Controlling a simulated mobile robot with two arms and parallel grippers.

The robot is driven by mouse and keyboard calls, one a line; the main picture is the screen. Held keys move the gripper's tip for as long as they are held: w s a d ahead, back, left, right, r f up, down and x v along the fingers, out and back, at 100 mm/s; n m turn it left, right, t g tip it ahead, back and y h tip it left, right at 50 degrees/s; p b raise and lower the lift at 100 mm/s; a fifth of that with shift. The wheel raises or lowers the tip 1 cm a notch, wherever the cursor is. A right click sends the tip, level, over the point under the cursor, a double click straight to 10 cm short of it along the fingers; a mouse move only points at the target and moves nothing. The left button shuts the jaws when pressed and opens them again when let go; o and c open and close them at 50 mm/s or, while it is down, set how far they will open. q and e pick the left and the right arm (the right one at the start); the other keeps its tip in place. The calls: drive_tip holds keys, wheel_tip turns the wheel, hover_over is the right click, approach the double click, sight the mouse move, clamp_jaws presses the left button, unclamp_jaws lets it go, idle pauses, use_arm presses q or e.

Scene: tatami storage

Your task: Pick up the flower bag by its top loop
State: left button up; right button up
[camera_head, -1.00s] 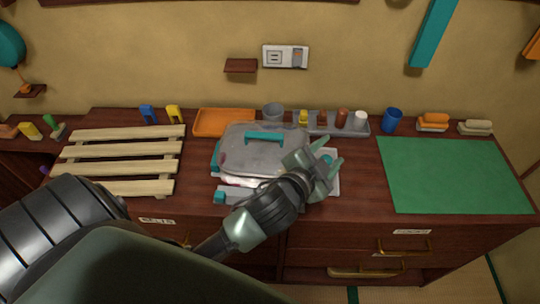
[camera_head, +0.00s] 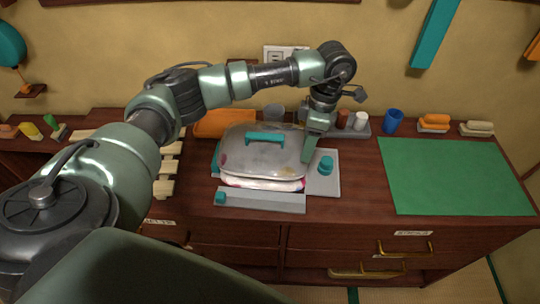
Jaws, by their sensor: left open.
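I cannot make out a flower bag with a top loop for sure. A white, pink and blue patterned edge (camera_head: 262,184) shows beneath a clear grey domed cover (camera_head: 240,162) with a teal handle (camera_head: 265,138); whether it is the bag is unclear. The cover sits on a grey base (camera_head: 260,203) with teal knobs. My left gripper (camera_head: 311,158) points down at the right side of the cover, open and holding nothing that I can see. Its fingertips are close to the cover's right edge; contact cannot be told. My right gripper is not in view.
A wooden slatted rack (camera_head: 166,167) is partly hidden behind my left arm. An orange tray (camera_head: 215,127), a grey cup and a grey tray (camera_head: 361,131) of small items stand behind. A blue cup (camera_head: 392,121) and brushes stand back right. The green mat (camera_head: 455,175) is bare.

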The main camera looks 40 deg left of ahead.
sight(271, 136)
use_arm(q)
drive_tip(key=a+r+y, duration=0.1)
drive_tip(key=a, duration=0.2)
drive_tip(key=a+r+y, duration=0.1)
drive_tip(key=a, duration=0.1)
drive_tip(key=a+r+n+y, duration=0.1)
drive_tip(key=a+r, duration=0.1)
drive_tip(key=a, duration=0.1)
drive_tip(key=shift+w+a+g, duration=0.1)
drive_tip(key=shift+a+g, duration=0.2)
drive_tip(key=x, duration=0.6)
drive_tip(key=shift+a+f+p, duration=0.1)
drive_tip(key=shift+f+p, duration=0.05)
drive_tip(key=shift+p, duration=0.25)
drive_tip(key=shift+a+f, duration=0.2)
drive_tip(key=shift+f, duration=0.25)
drive_tip(key=shift+r, duration=0.1)
clamp_jaws()
